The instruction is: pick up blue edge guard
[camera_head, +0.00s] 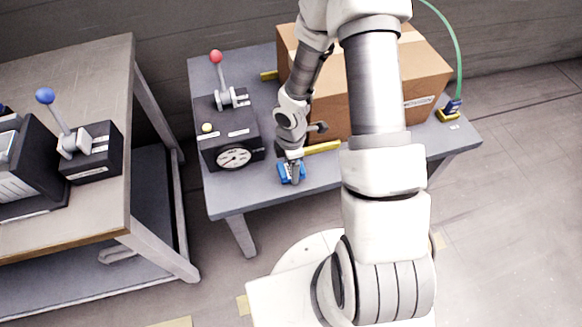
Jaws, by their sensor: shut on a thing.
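The blue edge guard (284,173) is a small blue piece near the front edge of the grey table (233,199), left of the cardboard box. My gripper (294,176) points down at it and is shut on it. The fingers cover the middle of the guard, and blue shows on both sides of them. I cannot tell whether the guard touches the tabletop.
A large cardboard box (418,78) stands behind, with yellow pieces (322,147) at its base. A black gauge box (226,132) with a red-knobbed lever (216,57) stands at left. A green hose (458,50) hangs at right. Another workbench (103,77) is further left.

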